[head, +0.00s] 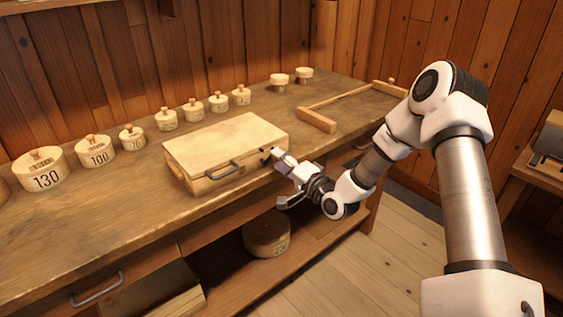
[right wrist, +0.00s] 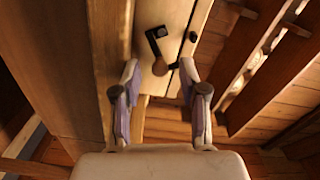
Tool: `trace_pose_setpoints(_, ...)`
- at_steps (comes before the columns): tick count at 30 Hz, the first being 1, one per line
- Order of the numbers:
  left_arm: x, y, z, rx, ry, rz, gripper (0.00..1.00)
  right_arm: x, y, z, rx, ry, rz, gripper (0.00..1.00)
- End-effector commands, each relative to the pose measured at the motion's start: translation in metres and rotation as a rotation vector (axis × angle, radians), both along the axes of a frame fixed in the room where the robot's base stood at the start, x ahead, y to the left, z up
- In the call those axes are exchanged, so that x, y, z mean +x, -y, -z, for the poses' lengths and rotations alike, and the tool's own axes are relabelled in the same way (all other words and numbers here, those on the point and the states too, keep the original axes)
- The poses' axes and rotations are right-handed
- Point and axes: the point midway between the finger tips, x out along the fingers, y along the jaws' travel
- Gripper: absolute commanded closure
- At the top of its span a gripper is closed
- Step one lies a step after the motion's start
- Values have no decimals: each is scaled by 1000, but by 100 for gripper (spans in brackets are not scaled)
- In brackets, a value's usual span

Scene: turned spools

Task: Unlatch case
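A closed, pale wooden case (head: 225,140) lies flat on the workbench. A dark handle (head: 222,171) is on its front face. A small dark latch (head: 266,156) is near the right end of that face, partly hidden by my gripper. My right gripper (head: 281,178) is at the case's front right corner. In the right wrist view its fingers (right wrist: 161,100) are spread and nothing is held between them. The black bent latch arm (right wrist: 154,42) with a round brown knob (right wrist: 160,68) shows just ahead, between the fingers. Contact cannot be told. My left gripper is out of view.
Lidded wooden spools, such as one marked 130 (head: 45,171) and one marked 100 (head: 96,152), stand in a row behind and left of the case on the workbench (head: 110,215). A wooden frame-like piece (head: 317,120) lies to the right. A round box (head: 267,237) sits on the lower shelf.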

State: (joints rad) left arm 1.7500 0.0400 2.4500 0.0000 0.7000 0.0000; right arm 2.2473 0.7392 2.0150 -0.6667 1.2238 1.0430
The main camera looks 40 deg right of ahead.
Motion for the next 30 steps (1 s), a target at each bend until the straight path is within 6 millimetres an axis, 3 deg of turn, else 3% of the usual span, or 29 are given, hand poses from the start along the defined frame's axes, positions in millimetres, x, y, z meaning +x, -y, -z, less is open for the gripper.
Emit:
trace_pose_setpoints(7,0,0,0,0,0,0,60,-10,2,0,4,-1,3,57)
trace_pose_setpoints(18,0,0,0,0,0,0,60,-68,7,0,5,1,5,57)
trace_pose_setpoints(30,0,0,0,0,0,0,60,-75,6,0,0,0,-1,57)
